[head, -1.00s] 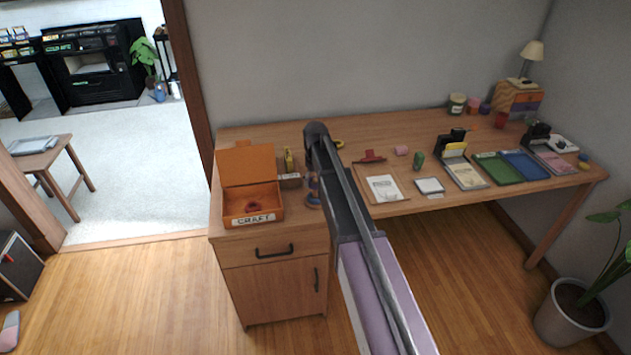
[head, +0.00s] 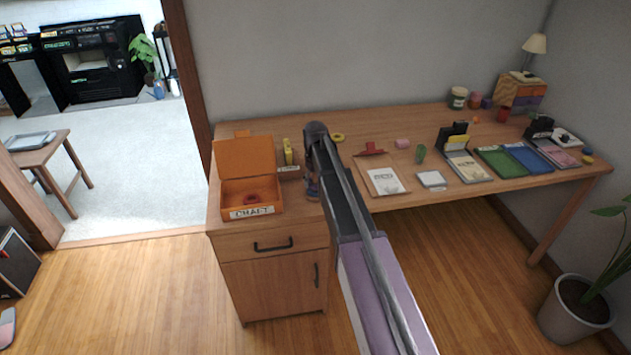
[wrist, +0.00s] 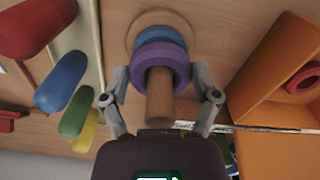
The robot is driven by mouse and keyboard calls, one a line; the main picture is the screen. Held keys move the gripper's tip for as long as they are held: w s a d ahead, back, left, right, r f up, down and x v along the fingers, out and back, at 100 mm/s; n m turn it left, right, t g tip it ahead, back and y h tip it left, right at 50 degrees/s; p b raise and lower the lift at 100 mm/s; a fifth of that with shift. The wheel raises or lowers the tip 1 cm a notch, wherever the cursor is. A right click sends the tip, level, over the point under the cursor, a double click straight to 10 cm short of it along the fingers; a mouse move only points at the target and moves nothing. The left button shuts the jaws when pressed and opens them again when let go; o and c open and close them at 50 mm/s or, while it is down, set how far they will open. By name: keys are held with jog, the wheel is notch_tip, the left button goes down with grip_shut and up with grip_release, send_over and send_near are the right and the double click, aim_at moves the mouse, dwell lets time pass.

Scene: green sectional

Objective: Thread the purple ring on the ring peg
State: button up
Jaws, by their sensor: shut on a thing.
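The purple ring (wrist: 160,62) is around the wooden ring peg (wrist: 160,100) in the wrist view, with the peg's end sticking out through it toward the camera. A blue ring (wrist: 158,36) is on the peg beyond it, close to the round wooden base (wrist: 138,25). I cannot tell whether the two rings touch. My gripper (wrist: 160,78) is shut on the purple ring, one finger at each side. In the head view my arm hides most of the peg and the gripper; only a bit of blue and purple shows beside it.
The open orange craft box (head: 250,212), with a red ring (head: 251,198) inside, stands left of the peg. A board with red, blue, green and yellow pieces (wrist: 62,82) shows left in the wrist view. Clipboard (head: 384,178) lies to the right.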

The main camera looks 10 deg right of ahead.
jog(key=shift+f+b, duration=0.35)
jog(key=shift+f, duration=0.15)
jog(key=o, duration=0.7)
jog(key=shift+r, duration=0.1)
